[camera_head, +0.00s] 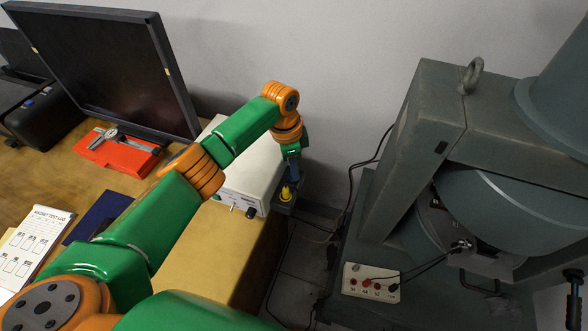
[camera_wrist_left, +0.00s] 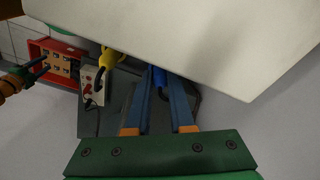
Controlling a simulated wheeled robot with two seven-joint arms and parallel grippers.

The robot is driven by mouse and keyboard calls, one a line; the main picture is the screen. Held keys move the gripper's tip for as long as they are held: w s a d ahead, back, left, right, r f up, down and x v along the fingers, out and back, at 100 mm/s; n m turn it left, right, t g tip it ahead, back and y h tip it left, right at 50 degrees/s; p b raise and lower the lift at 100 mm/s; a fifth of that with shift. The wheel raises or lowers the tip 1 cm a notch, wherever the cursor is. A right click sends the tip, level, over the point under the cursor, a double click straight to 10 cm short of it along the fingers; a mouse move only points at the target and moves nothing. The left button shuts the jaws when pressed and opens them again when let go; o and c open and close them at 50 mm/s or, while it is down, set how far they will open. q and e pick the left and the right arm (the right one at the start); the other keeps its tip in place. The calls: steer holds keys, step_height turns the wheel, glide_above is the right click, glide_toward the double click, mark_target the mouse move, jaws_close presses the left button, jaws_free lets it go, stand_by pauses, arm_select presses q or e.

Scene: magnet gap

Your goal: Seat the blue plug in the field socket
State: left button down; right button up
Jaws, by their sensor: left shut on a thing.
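My left gripper (camera_head: 291,172) hangs fingers down beside the right side of a white instrument box (camera_head: 240,172). In the left wrist view the left gripper (camera_wrist_left: 158,82) is shut on the blue plug (camera_wrist_left: 158,76), which shows between its fingertips, close under the box edge. A white panel with red and black sockets (camera_head: 356,280) sits at the magnet's base; I cannot tell which socket is the field one.
The large grey magnet (camera_head: 430,110) fills the right side. Black cables (camera_head: 345,205) run between table and magnet. A dark monitor (camera_head: 100,65), a red case (camera_head: 112,158) with a caliper and a log sheet (camera_head: 35,245) occupy the table.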

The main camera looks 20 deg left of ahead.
arm_select(q)
steer(key=c, duration=1.1)
jaws_free()
steer(key=shift+f, duration=0.15)
steer(key=r, duration=0.8)
steer(key=a+r, duration=0.1)
steer(key=r, duration=0.3)
steer(key=shift+s+a+r, duration=0.1)
steer(key=shift+s+r, duration=0.05)
steer(key=shift+s, duration=0.15)
